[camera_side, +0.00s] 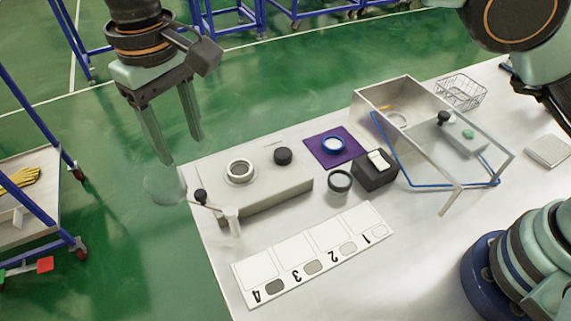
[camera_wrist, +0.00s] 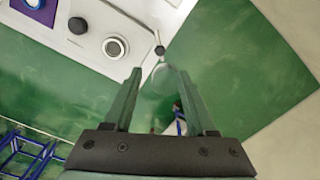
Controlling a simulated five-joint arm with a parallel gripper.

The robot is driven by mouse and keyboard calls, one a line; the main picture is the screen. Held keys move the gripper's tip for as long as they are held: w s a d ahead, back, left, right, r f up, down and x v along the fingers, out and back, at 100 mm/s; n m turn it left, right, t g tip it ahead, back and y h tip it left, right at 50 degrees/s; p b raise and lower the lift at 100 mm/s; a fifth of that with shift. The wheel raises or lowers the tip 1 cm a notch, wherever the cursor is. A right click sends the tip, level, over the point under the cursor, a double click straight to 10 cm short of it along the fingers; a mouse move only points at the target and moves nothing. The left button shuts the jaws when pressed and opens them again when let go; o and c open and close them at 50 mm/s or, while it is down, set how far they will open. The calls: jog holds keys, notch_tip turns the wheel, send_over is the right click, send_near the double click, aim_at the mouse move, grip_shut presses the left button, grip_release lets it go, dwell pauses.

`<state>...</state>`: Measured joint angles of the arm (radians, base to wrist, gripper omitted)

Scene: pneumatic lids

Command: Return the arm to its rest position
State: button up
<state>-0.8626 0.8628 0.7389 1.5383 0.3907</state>
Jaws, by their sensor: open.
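My gripper (camera_side: 181,150) hangs open and empty at the upper left of the side view, its fingers pointing down, above the left edge of the table. In the wrist view, my open gripper (camera_wrist: 158,72) has green floor and a table edge beyond it. A translucent round disc (camera_side: 165,185) is below the fingertips in the side view, beside a small stand with a black knob (camera_side: 200,196). The grey block (camera_side: 265,195) has a ring-shaped port (camera_side: 240,172) and a black knob (camera_side: 283,156) on top. No lid is between the fingers.
On the table (camera_side: 215,265) are a purple mat (camera_side: 316,148) with a blue-rimmed ring (camera_side: 333,144), a dark round cup (camera_side: 340,181), a black box (camera_side: 373,178), a numbered strip (camera_side: 320,262) and an open blue-edged case (camera_side: 385,97). A wire basket (camera_side: 461,91) stands behind.

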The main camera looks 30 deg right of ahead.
jog(key=shift+r, duration=0.45)
jog(key=w+d+r+m+t, duration=0.1)
jog(key=d+r, duration=0.2)
jog(key=d, duration=0.5)
jog(key=w+d+r+m+t+y, duration=0.1)
jog(key=d+r, duration=0.2)
jog(key=d, duration=0.4)
jog(key=w+d+r+m+t, duration=0.1)
jog(key=w+d+r, duration=0.15)
jog(key=d, duration=0.55)
jog(key=s+d+f+m+t, duration=0.1)
jog(key=s+d+f, duration=0.2)
jog(key=s+d, duration=0.3)
jog(key=s+d+f+m+t+h, duration=0.1)
jog(key=s+d+f, duration=0.2)
jog(key=d, duration=1)
jog(key=s, duration=0.3)
jog(key=shift+t, duration=0.3)
